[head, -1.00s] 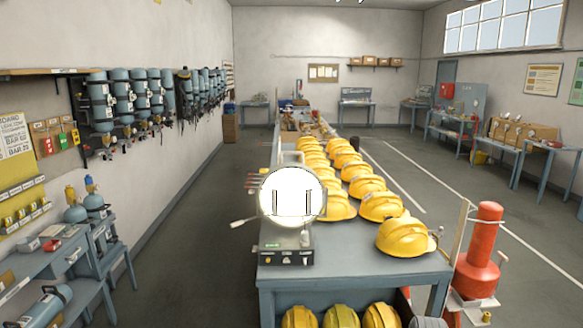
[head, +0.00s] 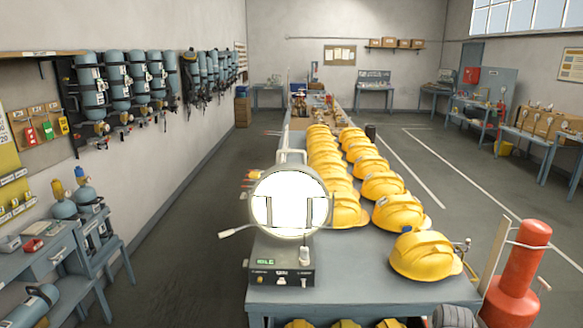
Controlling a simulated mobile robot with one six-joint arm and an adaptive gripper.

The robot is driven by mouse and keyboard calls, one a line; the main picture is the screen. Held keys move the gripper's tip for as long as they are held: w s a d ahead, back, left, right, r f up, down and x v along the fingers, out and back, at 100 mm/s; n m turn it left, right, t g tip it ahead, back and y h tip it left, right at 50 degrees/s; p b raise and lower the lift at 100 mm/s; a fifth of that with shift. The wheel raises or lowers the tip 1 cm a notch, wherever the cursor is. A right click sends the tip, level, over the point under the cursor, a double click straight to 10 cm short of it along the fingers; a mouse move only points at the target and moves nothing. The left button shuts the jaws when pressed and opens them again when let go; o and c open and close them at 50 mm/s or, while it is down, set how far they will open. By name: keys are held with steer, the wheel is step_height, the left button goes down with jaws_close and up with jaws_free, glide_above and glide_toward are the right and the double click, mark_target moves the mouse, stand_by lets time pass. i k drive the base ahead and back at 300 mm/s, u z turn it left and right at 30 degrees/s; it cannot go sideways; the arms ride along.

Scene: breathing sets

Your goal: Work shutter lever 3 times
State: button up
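A signal lamp with a round, glowing white face (head: 289,203) stands on the near left end of the grey bench. Two dark upright outlines show against its bright face; I cannot tell what they are. A thin lever with a pale handle (head: 231,233) sticks out from the lamp's left side, sloping down to its tip. I take it for the shutter lever. The lamp's dark base box (head: 281,268) has a green display that seems to read "IDLE", and small controls on its front. A small pale knob (head: 305,256) sits at the lamp's lower right. My gripper is not in view.
Yellow helmets (head: 424,254) stand in rows along the bench (head: 360,289), right of and behind the lamp. A red cylinder (head: 518,270) stands right of the bench. A side table (head: 45,262) and wall-hung cylinders are at left. The floor (head: 170,285) between is clear.

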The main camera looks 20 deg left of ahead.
mark_target(253, 174)
steer(key=u, duration=0.45)
steer(key=i, duration=1)
steer(key=u, duration=0.6)
